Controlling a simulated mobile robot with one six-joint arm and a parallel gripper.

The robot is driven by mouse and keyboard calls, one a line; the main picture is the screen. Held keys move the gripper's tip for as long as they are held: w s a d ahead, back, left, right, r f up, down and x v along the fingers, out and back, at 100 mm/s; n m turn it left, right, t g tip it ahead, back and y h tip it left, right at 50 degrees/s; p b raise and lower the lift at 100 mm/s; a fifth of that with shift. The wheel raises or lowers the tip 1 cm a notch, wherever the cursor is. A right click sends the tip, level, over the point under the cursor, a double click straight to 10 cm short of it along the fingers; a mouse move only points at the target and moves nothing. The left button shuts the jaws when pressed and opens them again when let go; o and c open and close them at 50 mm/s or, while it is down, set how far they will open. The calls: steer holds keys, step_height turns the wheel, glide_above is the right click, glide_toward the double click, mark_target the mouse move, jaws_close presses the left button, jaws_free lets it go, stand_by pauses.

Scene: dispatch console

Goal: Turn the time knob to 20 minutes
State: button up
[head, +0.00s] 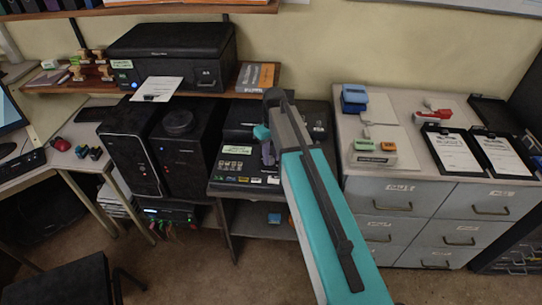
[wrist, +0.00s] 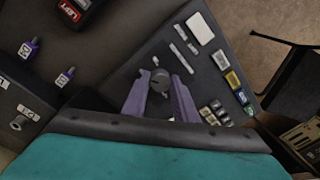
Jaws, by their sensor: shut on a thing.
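The dispatch console (head: 243,181) is a dark sloped panel on a low stand in the middle of the head view. The time knob (wrist: 160,78) is a small dark round knob on the panel in the wrist view. My gripper (wrist: 159,88) has its two purple fingers on either side of the knob, shut on it. In the head view my gripper (head: 268,154) is at the console's right part, and my teal arm hides the area behind it. The knob's pointer and the minute marks are too small to read.
In the wrist view, small coloured buttons (wrist: 233,79) and a white label (wrist: 200,29) lie right of the knob. In the head view, a black printer (head: 172,55) stands on the shelf behind, dark computer towers (head: 135,150) stand left, and grey drawers (head: 385,195) stand right.

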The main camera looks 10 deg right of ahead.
mark_target(273, 157)
steer(key=shift+a, duration=0.1)
steer(key=o, duration=1)
steer(key=shift+o, duration=0.2)
steer(key=shift+r, duration=0.15)
step_height(273, 157, up, 14)
steer(key=b, duration=0.3)
steer(key=shift+w+d+f, duration=0.15)
steer(key=shift+d+f, duration=0.1)
steer(key=shift+d, duration=0.15)
